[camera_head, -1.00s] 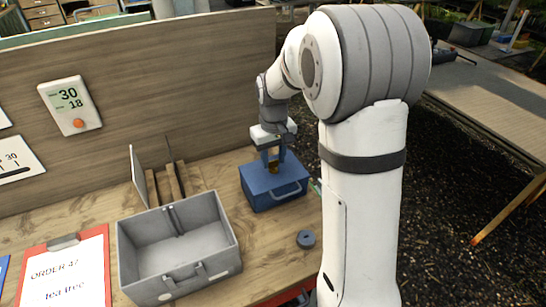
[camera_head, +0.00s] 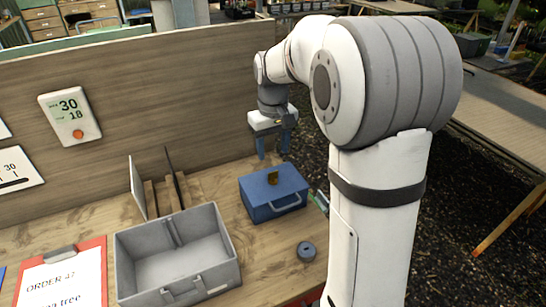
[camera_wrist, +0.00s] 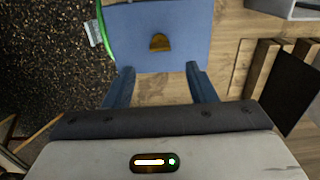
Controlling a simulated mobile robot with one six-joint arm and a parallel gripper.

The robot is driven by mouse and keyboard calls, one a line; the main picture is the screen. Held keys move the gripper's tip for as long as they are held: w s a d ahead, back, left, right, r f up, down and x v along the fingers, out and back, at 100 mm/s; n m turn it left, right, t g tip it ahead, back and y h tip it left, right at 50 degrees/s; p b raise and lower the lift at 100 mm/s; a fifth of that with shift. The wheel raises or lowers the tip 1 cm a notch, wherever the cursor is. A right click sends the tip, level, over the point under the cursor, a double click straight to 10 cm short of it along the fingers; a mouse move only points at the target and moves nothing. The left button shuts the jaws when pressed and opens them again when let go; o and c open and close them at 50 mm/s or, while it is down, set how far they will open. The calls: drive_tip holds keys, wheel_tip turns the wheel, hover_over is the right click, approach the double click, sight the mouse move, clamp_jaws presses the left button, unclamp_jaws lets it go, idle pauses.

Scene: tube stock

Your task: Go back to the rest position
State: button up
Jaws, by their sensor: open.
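My gripper (camera_head: 273,147) is open and empty above the far side of the blue box, apart from it, with both blue fingers pointing down. In the wrist view my gripper (camera_wrist: 161,82) shows its two fingers spread wide with nothing between them. The blue box (camera_head: 262,203) is closed and sits on the wooden bench, with a handle on its front. A small brown-gold piece (camera_head: 272,178) is on its lid. The box and this piece also show in the wrist view, the box (camera_wrist: 185,25) ahead of the fingertips and the piece (camera_wrist: 159,42) near its middle.
An open, empty grey box (camera_head: 228,262) stands on the bench (camera_head: 75,238) to the left. Beside it lie a red clipboard (camera_head: 103,262) and a dark round disc (camera_head: 306,251). Upright dividers (camera_head: 138,188) stand behind the grey box. A wooden panel (camera_head: 170,85) bounds the back.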

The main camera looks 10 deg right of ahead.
drive_tip(key=shift+r, duration=0.15)
drive_tip(key=s+m+t, duration=0.2)
drive_tip(key=s, duration=2.1)
drive_tip(key=shift+f+t, duration=0.35)
drive_tip(key=shift+t, duration=0.05)
